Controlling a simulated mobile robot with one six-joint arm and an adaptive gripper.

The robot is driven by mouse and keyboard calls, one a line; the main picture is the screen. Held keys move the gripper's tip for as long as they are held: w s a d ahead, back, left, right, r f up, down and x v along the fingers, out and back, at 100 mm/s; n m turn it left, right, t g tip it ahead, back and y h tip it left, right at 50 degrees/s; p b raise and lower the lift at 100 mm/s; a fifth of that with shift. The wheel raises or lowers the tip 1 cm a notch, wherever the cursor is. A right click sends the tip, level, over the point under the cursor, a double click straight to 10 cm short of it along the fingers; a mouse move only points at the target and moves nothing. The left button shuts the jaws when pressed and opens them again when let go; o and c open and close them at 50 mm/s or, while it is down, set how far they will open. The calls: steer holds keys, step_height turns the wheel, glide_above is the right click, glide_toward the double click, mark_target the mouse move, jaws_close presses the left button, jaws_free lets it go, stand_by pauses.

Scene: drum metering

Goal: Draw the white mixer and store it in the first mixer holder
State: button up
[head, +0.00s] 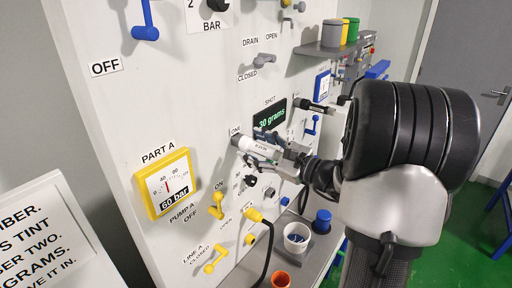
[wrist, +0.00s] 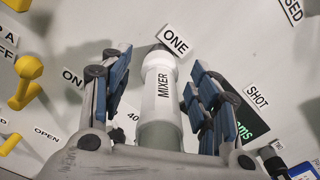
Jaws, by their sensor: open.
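The white mixer (wrist: 162,92), a cylinder lettered MIXER, points away from my wrist toward the panel, its far end close to the ONE label (wrist: 175,40). In the head view the white mixer (head: 254,147) shows as a short white tube at the panel. My gripper (wrist: 160,70) is open, with one blue-padded finger on each side of the mixer and gaps showing between pads and tube. In the head view my gripper (head: 268,142) is at the panel beside the ONE label (head: 235,131). The mixer's near end is hidden behind my gripper's palm.
The panel carries a pressure gauge (head: 167,184), yellow levers (head: 217,206), a grey drain lever (head: 264,60) and a green-lettered display (head: 269,115). A black hose hangs nearby.

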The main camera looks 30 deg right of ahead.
steer(key=v, duration=1.2)
steer(key=shift+w, duration=0.1)
stand_by(0.4)
